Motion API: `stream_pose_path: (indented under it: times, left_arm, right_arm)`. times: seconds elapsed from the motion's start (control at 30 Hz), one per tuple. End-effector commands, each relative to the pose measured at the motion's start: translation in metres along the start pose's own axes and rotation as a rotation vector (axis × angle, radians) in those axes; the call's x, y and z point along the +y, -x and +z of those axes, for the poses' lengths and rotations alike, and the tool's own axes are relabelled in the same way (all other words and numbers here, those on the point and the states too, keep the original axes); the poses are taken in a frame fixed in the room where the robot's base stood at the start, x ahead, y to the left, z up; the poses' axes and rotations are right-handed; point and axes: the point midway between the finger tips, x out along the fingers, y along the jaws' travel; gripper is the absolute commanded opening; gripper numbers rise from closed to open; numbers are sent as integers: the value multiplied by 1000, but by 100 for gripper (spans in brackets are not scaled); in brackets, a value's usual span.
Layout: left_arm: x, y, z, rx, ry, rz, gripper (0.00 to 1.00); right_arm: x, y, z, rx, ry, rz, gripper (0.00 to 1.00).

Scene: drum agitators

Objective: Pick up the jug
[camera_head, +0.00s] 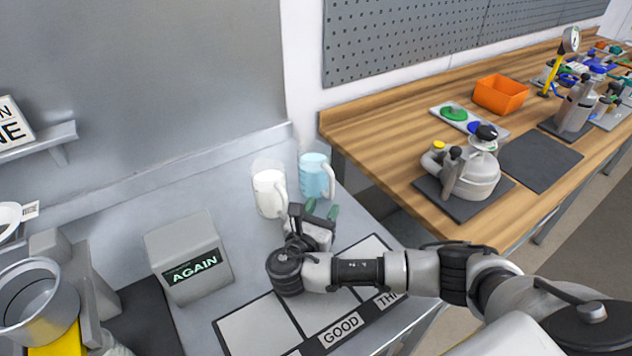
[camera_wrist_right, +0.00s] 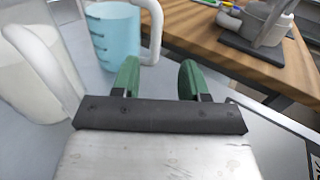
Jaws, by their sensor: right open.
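Two jugs stand upright on the grey metal bench in front of my right gripper. One is white with clear upper walls (camera_head: 268,192); the other holds light blue (camera_head: 313,176). In the right wrist view the blue jug (camera_wrist_right: 114,38) is at upper centre-left, its white handle facing right. The white jug (camera_wrist_right: 22,85) is at the left edge, its handle close beside the gripper. My right gripper (camera_head: 321,209) has green fingers, spread apart and empty, just short of the blue jug's handle; they also show in the wrist view (camera_wrist_right: 159,78). My left gripper is not in view.
A grey box reading "AGAIN" (camera_head: 188,256) stands left of my right arm. A panel labelled "GOOD" (camera_head: 252,330) lies under the arm. A metal cylinder (camera_head: 35,300) is at the left edge. A wooden bench (camera_head: 400,115) with an orange bin (camera_head: 500,94) lies right, beyond a gap.

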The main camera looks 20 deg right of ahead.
Motion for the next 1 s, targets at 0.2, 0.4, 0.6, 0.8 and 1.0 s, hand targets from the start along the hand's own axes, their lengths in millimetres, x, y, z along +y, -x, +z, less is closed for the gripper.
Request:
stream_pose_path:
  times: [0.2, 0.4, 0.6, 0.8, 1.0]
  left_arm:
    - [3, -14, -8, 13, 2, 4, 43]
    - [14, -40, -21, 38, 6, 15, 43]
    - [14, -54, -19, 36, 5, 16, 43]
    - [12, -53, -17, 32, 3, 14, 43]
    - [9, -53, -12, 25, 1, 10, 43]
  right_arm:
    - [1, -15, -2, 0, -3, 1, 44]
    - [6, -38, -4, 0, -5, 0, 44]
    - [6, -58, -1, 2, -2, 1, 44]
    - [6, -61, 2, 4, -2, 2, 44]
    - [6, -61, 2, 4, -2, 2, 27]
